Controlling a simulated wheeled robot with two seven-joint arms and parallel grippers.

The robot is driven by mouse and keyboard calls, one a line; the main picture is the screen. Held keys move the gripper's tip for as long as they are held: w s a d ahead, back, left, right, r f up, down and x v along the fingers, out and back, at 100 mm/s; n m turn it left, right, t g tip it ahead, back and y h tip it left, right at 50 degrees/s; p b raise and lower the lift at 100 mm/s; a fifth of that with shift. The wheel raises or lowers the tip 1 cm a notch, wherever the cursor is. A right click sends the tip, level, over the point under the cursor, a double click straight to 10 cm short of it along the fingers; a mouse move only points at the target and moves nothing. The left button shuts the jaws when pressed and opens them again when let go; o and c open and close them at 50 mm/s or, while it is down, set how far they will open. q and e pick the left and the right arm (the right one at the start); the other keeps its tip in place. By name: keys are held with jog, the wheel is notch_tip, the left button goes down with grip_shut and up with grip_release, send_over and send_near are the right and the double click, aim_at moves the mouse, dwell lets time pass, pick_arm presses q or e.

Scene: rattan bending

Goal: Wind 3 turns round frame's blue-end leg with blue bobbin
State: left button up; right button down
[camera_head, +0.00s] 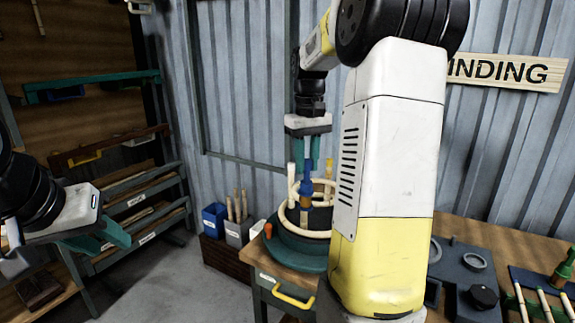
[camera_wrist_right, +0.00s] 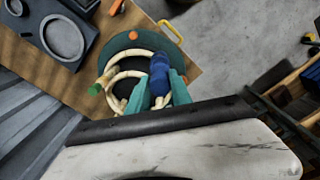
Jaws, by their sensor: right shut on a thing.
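The cream rattan frame (camera_head: 317,233), with rings and upright legs, stands on a round dark green turntable (camera_head: 290,250). It also shows in the right wrist view (camera_wrist_right: 147,54), with one green end at its left. My right gripper (camera_head: 307,165) points down over the frame, its teal fingers shut on the blue bobbin (camera_head: 306,187). In the right wrist view the bobbin (camera_wrist_right: 160,75) sits between the fingers, at the frame's ring. I cannot pick out the blue-end leg from the bobbin, nor count any turns. My left gripper (camera_head: 108,238) is empty, its fingers apart, far left of the frame.
My right arm hides part of the bench. An orange peg (camera_head: 268,230) stands at the turntable's edge. Blue (camera_head: 214,220) and grey (camera_head: 238,233) bins stand left of the bench. A dark fixture (camera_head: 465,272) lies at right. Shelves (camera_head: 140,210) are behind my left gripper.

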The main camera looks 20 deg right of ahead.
jog(key=shift+r, duration=5.15)
